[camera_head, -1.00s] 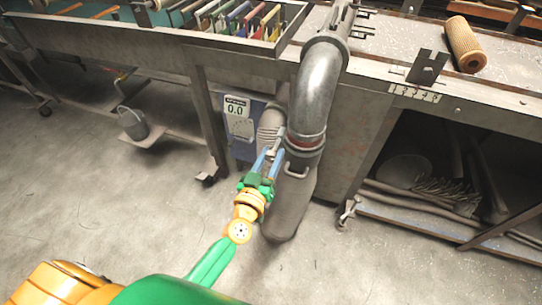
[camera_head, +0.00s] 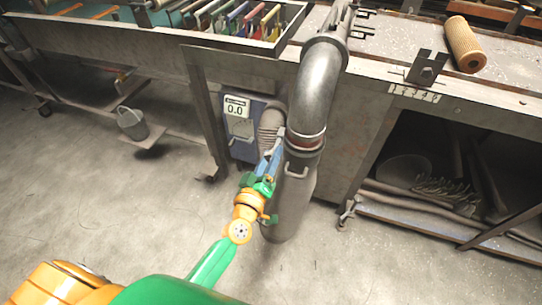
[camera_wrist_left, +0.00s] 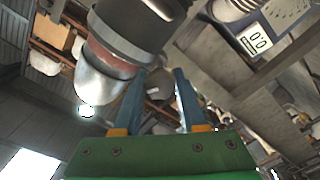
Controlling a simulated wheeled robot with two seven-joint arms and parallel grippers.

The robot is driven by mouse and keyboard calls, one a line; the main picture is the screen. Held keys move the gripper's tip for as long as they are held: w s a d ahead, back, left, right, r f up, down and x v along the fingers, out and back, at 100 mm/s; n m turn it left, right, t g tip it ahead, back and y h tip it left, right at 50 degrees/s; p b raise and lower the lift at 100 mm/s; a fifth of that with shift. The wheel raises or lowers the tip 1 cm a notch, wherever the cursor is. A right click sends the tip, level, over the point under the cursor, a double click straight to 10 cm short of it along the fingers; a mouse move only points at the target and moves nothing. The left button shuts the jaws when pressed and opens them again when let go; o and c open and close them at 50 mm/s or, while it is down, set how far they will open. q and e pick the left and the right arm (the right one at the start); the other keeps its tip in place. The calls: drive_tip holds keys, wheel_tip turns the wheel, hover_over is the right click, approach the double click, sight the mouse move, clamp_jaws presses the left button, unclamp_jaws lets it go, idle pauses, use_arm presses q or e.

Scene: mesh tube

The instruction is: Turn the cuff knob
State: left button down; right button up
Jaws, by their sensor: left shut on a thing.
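The grey metal pipe (camera_head: 317,85) bends down from the bench to a dark cuff (camera_head: 304,152) with a reddish band. A small pale knob (camera_head: 280,132) sits on the cuff's left side. My left gripper (camera_head: 274,152), with blue fingers and a green body, reaches up to it and is shut on it; the fingers partly hide it. In the left wrist view the blue fingers (camera_wrist_left: 158,88) stand a little apart, close beside the dark cuff (camera_wrist_left: 138,25). The grip itself is hard to make out there. My right gripper is not in view.
A blue-grey box with a 0.0 display (camera_head: 237,106) stands behind, left of the pipe, with a ribbed hose (camera_head: 270,128) beside it. A bucket (camera_head: 132,123) is at the left. A perforated tan cylinder (camera_head: 465,45) lies on the bench. The floor in front is clear.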

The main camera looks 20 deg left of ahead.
use_arm(q)
drive_tip(key=n, duration=0.4)
drive_tip(key=shift+f+n, duration=0.1)
drive_tip(key=shift+n, duration=0.2)
drive_tip(key=n, duration=0.3)
drive_tip(key=shift+n+b, duration=0.3)
drive_tip(key=shift+b, duration=0.1)
drive_tip(key=n, duration=0.4)
drive_tip(key=shift+b, duration=0.3)
drive_tip(key=shift+n, duration=1.7)
drive_tip(key=shift+c, duration=2.3)
unclamp_jaws()
